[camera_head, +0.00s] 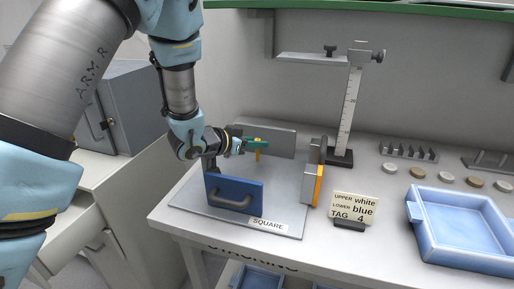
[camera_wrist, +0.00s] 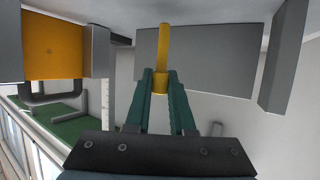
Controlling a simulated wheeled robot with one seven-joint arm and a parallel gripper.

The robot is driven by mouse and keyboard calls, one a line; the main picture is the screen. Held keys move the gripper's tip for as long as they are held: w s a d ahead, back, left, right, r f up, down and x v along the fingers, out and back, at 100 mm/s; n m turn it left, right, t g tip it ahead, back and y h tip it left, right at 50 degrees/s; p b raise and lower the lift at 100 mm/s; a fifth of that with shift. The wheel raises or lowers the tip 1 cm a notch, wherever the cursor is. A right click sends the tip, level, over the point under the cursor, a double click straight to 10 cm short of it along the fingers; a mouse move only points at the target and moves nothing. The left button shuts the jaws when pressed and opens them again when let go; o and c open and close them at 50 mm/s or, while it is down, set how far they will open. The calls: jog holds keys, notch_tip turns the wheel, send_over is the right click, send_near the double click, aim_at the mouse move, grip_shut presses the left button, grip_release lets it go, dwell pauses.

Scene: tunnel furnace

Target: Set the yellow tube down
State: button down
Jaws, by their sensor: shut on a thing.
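The yellow tube (camera_wrist: 163,55) is held between the green fingers of my gripper (camera_wrist: 161,78) in the wrist view. In the head view, my gripper (camera_head: 262,146) is shut on the yellow tube (camera_head: 258,155), which hangs upright above the grey base plate (camera_head: 190,197). It appears to be within the space between the blue handled panel and a grey back panel. I cannot tell whether the tube's lower end touches the plate.
The blue panel (camera_head: 234,193) stands in front, the grey panel (camera_head: 275,141) behind, and an orange-faced block (camera_head: 313,184) at the right. A height gauge (camera_head: 347,115), a tag sign (camera_head: 354,208) and a blue tray (camera_head: 466,262) stand further right.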

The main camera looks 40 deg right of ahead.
jog(key=shift+f, duration=1)
jog(key=c, duration=0.8)
grip_release()
jog(key=shift+f, duration=0.1)
jog(key=shift+o, duration=0.2)
